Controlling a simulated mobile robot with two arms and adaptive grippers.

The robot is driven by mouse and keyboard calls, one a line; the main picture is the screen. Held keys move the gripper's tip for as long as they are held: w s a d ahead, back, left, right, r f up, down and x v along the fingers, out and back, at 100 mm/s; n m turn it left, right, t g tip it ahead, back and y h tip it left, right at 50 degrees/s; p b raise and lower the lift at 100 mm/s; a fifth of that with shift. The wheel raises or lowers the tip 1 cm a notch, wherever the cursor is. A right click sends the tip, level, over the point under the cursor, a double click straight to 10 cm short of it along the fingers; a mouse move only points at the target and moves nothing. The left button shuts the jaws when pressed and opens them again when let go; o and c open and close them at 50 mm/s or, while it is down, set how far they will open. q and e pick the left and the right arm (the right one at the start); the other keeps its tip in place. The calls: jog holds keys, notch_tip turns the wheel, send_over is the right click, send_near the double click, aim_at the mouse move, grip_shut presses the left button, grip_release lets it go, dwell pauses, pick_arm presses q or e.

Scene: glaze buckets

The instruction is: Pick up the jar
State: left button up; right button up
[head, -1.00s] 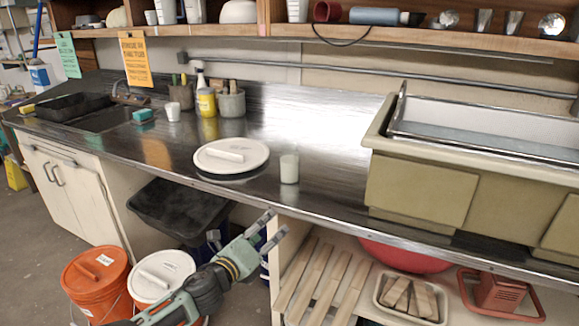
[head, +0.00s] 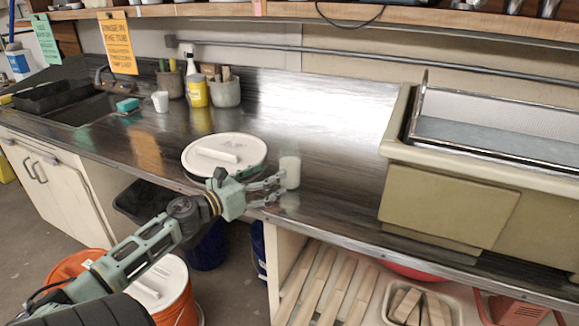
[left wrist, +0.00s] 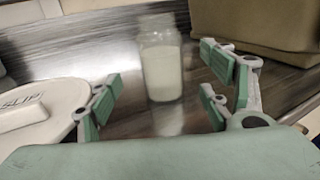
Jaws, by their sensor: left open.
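The jar (head: 290,171) is small, clear and filled with something whitish. It stands upright on the steel counter (head: 330,140), right of a white lid marked "SLIP" (head: 243,149). My left gripper (head: 274,187) is open and empty at the counter's front edge, just left of and in front of the jar. In the left wrist view the jar (left wrist: 161,62) stands ahead of the spread fingers (left wrist: 163,95), roughly in line with the gap between them. The fingers do not appear closed on it. My right gripper is not in view.
A large tan tub sink (head: 440,205) stands to the right. A white cup (head: 160,101), a spray bottle (head: 195,82) and a tool crock (head: 224,92) stand at the back left. The counter behind the jar is clear. Buckets stand on the floor below.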

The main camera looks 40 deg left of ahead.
aim_at(281, 169)
pick_arm(q)
jog(key=shift+w+d, duration=0.1)
jog(key=shift+w, duration=0.8)
jog(key=w, duration=0.2)
jog(key=w+p, duration=0.1)
jog(key=shift+w+d+f, duration=0.15)
jog(key=shift+w, duration=0.55)
jog(key=shift+c, duration=0.4)
jog(key=shift+f, duration=0.1)
jog(key=c, duration=1.6)
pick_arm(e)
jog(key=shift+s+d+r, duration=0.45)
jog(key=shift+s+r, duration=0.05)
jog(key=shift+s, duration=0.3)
pick_arm(q)
jog(key=shift+r, duration=0.3)
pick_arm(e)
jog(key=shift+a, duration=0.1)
